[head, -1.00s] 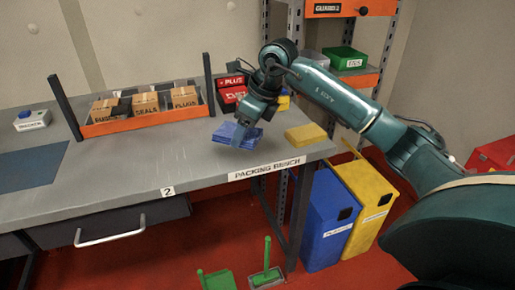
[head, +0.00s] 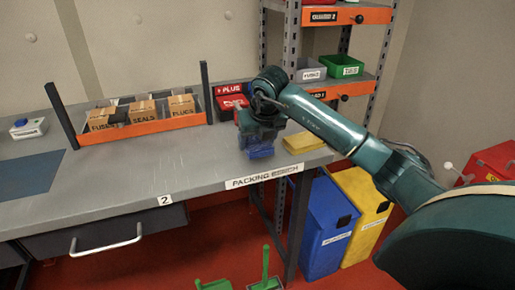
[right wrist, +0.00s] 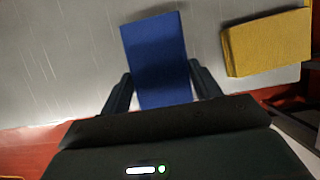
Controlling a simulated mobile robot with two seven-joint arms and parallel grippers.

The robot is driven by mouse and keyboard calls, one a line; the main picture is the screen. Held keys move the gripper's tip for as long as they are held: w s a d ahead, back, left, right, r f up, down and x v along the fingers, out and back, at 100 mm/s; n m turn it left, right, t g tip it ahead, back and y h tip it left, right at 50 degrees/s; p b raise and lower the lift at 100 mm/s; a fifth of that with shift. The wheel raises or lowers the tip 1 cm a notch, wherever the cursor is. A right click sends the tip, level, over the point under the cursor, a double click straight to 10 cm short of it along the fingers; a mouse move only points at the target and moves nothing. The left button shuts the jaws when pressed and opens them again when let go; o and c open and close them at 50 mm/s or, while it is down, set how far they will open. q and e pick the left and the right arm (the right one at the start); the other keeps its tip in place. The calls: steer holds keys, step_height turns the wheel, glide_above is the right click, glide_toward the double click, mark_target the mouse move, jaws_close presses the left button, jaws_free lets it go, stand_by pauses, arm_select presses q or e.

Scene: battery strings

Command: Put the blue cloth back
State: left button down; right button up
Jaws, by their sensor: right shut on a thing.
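The blue cloth (head: 261,152) is a folded, flat piece near the front right of the packing bench, left of the yellow cloth. My right gripper (head: 259,144) is shut on it from above. In the right wrist view the blue cloth (right wrist: 155,50) lies between the two fingers and sticks out beyond them. I cannot tell whether its underside touches the bench. The gripper hides part of it in the head view. My left gripper is not in view.
The yellow cloth (head: 304,142) lies close on the right. Red bins (head: 229,95) stand behind the gripper. An orange-fronted rack of cartons (head: 140,129) is at the back left. The bench (head: 150,175) is clear in the middle. Blue (head: 326,225) and yellow (head: 368,215) waste bins stand below.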

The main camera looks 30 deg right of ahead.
step_height(320, 180, down, 3)
steer(key=shift+r, duration=0.1)
steer(key=o, duration=1)
